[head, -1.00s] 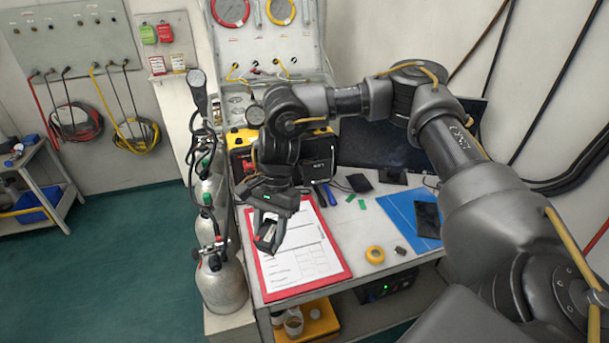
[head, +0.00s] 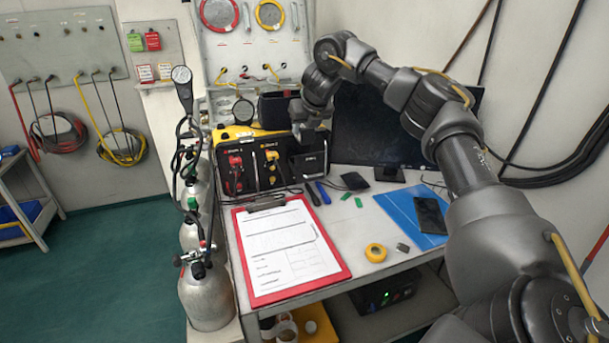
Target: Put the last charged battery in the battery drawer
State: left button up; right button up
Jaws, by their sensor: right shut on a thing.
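My right gripper (head: 309,134) is at the right end of the yellow and black case (head: 256,134), at the back of the bench. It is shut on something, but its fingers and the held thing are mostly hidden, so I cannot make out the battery. A black box-like part (head: 308,163) stands out at the case's right front, just below the gripper. It may be the battery drawer; I cannot see inside it or tell whether the gripper touches it. My left gripper is not in view.
A red clipboard (head: 340,272) with paper lies at the bench front. Yellow tape (head: 376,253), a blue mat (head: 395,207) and a dark screen (head: 375,125) are to the right. Gas cylinders (head: 205,295) stand left of the bench. Small tools lie before the case.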

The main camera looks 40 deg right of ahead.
aim_at(305, 144)
jog(key=shift+f, duration=0.35)
notch_tip(305, 144, down, 5)
jog(key=shift+f+p, duration=0.1)
jog(key=shift+p, duration=0.25)
jog(key=shift+f, duration=2.05)
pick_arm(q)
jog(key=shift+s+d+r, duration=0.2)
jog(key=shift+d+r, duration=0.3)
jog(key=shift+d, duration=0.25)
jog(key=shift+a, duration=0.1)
pick_arm(e)
jog(key=shift+r, duration=0.1)
